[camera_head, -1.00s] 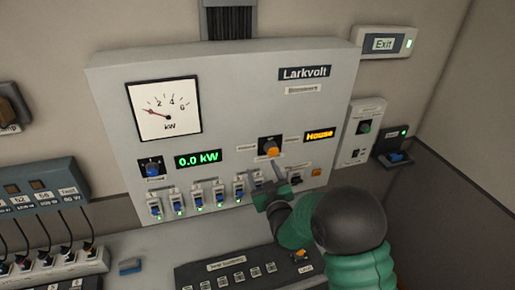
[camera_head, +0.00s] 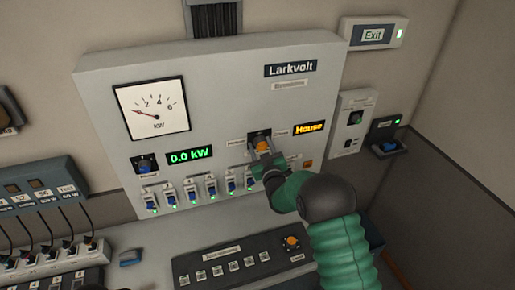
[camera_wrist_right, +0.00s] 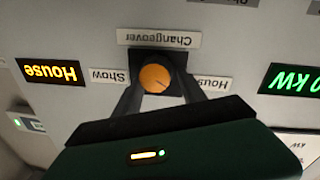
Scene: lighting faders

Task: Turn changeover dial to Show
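The changeover dial is an orange round knob (camera_head: 261,145) on a dark square base, on the grey Larkvolt panel (camera_head: 225,85). In the right wrist view, which is upside down, the knob (camera_wrist_right: 155,78) lies between a Show label (camera_wrist_right: 108,76) and a House label (camera_wrist_right: 211,83). Its faint mark seems to point towards House. My right gripper (camera_head: 264,157) is at the dial, its fingers (camera_wrist_right: 156,88) on either side of the knob; contact is hard to tell. The orange display (camera_head: 309,128) reads House.
A row of small switches (camera_head: 192,192) runs below and left of the dial. A dark console (camera_head: 235,258) with buttons and another orange knob (camera_head: 292,242) lies on the desk below. A small box with a dial (camera_head: 353,120) is to the right.

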